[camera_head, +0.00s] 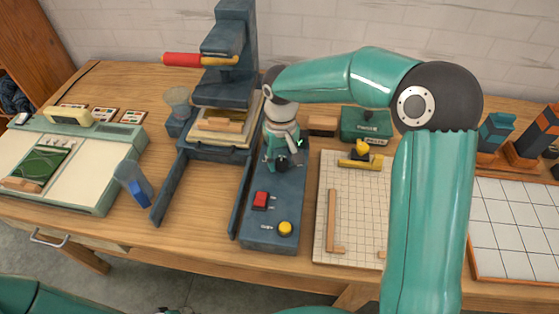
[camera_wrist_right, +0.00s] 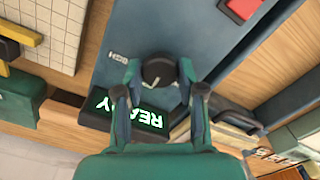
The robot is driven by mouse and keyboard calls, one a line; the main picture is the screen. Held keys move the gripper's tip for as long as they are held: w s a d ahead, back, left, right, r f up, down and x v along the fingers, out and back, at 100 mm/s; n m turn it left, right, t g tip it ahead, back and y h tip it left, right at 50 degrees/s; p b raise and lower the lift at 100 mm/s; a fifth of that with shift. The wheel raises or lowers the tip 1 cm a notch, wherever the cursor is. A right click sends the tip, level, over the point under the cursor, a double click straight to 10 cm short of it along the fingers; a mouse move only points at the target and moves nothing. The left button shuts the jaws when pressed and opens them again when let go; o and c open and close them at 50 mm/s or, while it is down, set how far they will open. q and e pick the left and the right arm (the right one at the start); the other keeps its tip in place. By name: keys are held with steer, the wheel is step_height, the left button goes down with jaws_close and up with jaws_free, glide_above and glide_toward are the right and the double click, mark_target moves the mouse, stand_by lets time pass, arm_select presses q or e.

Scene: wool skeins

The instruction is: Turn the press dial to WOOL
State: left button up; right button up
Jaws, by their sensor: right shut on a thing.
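The press dial (camera_wrist_right: 158,72) is a dark round knob with a pale pointer mark, on the blue-grey control panel (camera_wrist_right: 205,25). In the wrist view the mark points down, towards the lit READY display (camera_wrist_right: 130,112). My right gripper (camera_wrist_right: 157,76) is shut on the dial, one finger on each side. In the head view my right gripper (camera_head: 284,163) reaches the far part of the panel (camera_head: 275,215) and mostly hides the dial. A printed label beside the dial is too small to read surely. My left gripper is not in view.
The press (camera_head: 232,60) with its red handle (camera_head: 183,59) stands left of the panel. A red switch (camera_head: 260,200) and a yellow button (camera_head: 285,228) sit nearer on the panel. A gridded board (camera_head: 345,210) lies to the right, under my arm.

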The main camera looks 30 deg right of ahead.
mark_target(280, 161)
steer(key=shift+w+r, duration=0.1)
steer(key=shift+w, duration=0.05)
stand_by(0.3)
steer(key=o, duration=1.1)
steer(key=shift+o, duration=0.2)
step_height(280, 161, up, 12)
